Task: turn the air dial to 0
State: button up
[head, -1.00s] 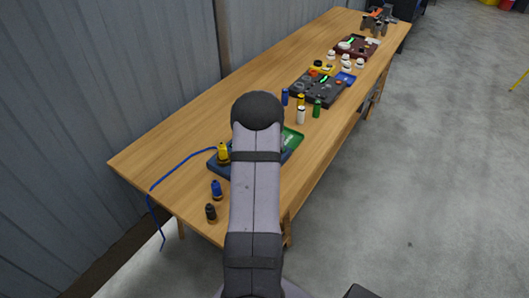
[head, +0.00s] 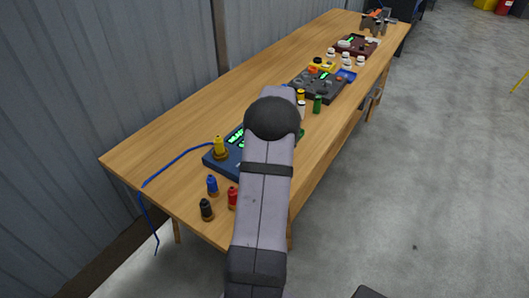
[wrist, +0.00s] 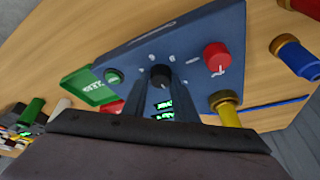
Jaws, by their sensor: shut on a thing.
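The blue panel (wrist: 195,35) lies on the table, and it also shows in the head view (head: 218,165), partly hidden by my arm. In the wrist view a black dial (wrist: 160,73) stands on it with pale marks around it. My gripper (wrist: 160,87) is shut on this black dial, one finger on each side. A red knob (wrist: 216,57) and a small green button (wrist: 114,76) sit on the same panel. Green lit displays (wrist: 164,110) show between my fingers. The marks are too small to read, and the gripper is hidden behind my arm in the head view.
A yellow-topped fitting (head: 220,147) stands at the panel with a blue hose (head: 175,162) trailing off the table. Blue (head: 212,185), red (head: 232,197) and black (head: 206,209) fittings stand near the front. A dark panel (head: 318,85) is farther back; the table's left side is clear.

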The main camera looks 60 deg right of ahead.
dwell(0.4)
jog(key=o, duration=1)
jog(key=shift+o, duration=0.2)
jog(key=shift+r, duration=0.1)
jog(key=b+v, duration=0.1)
jog(key=v, duration=0.6)
jog(key=shift+b, duration=0.35)
jog(key=shift+s, duration=0.1)
